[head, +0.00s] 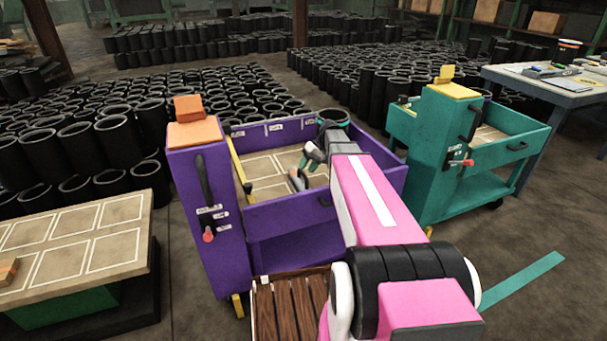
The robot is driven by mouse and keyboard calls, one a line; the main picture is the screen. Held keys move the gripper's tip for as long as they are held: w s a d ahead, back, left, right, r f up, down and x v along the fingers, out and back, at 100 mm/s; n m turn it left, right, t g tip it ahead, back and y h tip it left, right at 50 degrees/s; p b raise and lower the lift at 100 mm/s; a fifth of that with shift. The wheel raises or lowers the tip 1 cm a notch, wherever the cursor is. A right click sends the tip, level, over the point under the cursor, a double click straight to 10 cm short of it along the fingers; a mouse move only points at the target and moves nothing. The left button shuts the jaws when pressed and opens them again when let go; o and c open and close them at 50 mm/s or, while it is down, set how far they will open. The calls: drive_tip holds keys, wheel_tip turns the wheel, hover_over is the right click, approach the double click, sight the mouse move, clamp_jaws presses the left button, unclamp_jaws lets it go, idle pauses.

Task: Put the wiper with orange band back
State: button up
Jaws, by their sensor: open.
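My gripper (305,165) is open and reaches down over the tray of the purple cart (283,222). Just below its fingers is a small grey item with a bit of orange (297,181), which may be the wiper with the orange band. It is partly hidden by the gripper, and I cannot tell whether they touch. The tray floor has pale panels with white outlined rectangles. My pink arm covers the right part of this tray.
A teal cart (437,150) stands to the right, and a blue-grey workbench (545,88) with small items is behind it. A board with white outlined rectangles (75,240) is at left. Many black rubber sleeves (75,145) fill the floor behind. A slatted wooden platform (290,305) is in front.

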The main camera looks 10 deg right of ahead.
drive_tip(key=v, duration=0.8)
drive_tip(key=shift+f, duration=0.1)
